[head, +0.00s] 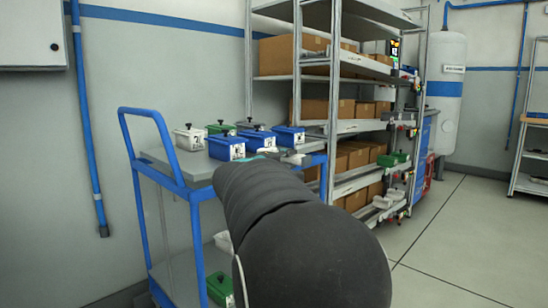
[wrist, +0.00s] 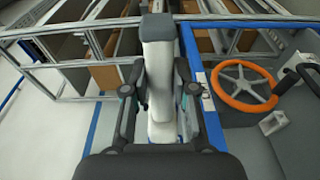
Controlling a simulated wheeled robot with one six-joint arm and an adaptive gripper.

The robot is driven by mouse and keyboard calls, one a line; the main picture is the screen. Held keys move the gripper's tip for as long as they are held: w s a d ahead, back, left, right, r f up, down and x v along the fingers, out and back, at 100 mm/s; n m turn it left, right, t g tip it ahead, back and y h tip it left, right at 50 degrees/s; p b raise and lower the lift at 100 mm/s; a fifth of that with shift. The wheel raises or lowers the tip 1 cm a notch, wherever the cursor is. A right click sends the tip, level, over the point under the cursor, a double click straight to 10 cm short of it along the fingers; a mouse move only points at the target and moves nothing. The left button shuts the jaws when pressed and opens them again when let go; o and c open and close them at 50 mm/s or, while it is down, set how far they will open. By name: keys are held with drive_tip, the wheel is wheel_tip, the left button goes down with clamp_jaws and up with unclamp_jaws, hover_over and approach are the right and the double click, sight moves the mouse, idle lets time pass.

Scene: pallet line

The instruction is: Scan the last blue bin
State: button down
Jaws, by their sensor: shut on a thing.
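Three blue bins with black-and-white labels stand on the top of a blue-handled cart: one in front (head: 227,147), one behind it (head: 258,138) and one to the right (head: 289,137). My gripper (wrist: 158,88) is shut on a long pale grey device, which looks like a scanner (wrist: 157,55), with one finger on each side. In the head view my own arm covers most of the gripper; only a pale bit shows just beyond it, near the right end of the cart top. I cannot make out a blue bin in the wrist view.
A white bin (head: 189,138) and green bin (head: 219,128) share the cart top (head: 165,155). Another green bin (head: 220,288) sits low on the cart. A metal shelf with brown boxes (head: 313,109) stands behind. The wrist view shows an orange wheel (wrist: 244,100).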

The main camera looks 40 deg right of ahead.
drive_tip(key=shift+w+a+r, duration=0.1)
drive_tip(key=shift+w+r, duration=0.05)
drive_tip(key=shift+w, duration=0.45)
drive_tip(key=w+p, duration=0.2)
drive_tip(key=w+a+p, duration=0.1)
drive_tip(key=w+p, duration=0.1)
drive_tip(key=w, duration=0.1)
drive_tip(key=shift+w+a+r, duration=0.1)
drive_tip(key=shift+w+a, duration=0.1)
drive_tip(key=shift+w+a+p, duration=0.2)
drive_tip(key=shift+w+p, duration=0.45)
drive_tip(key=shift+f, duration=0.2)
drive_tip(key=shift+w+a, duration=0.1)
drive_tip(key=shift+w, duration=0.4)
drive_tip(key=shift+w+b, duration=0.1)
drive_tip(key=shift+b, duration=0.35)
idle(1.9)
drive_tip(key=s+b, duration=0.2)
drive_tip(key=s, duration=0.1)
drive_tip(key=shift+d+f, duration=0.1)
drive_tip(key=shift+d, duration=0.25)
drive_tip(key=shift+s+d+b, duration=0.2)
drive_tip(key=shift+s+b, duration=0.35)
drive_tip(key=shift+s, duration=0.25)
drive_tip(key=shift+s+d+b, duration=0.2)
drive_tip(key=shift+s+b, duration=0.4)
drive_tip(key=shift+s, duration=0.2)
drive_tip(key=shift+s+d+b, duration=0.2)
drive_tip(key=shift+s+b, duration=0.35)
drive_tip(key=shift+s, duration=0.25)
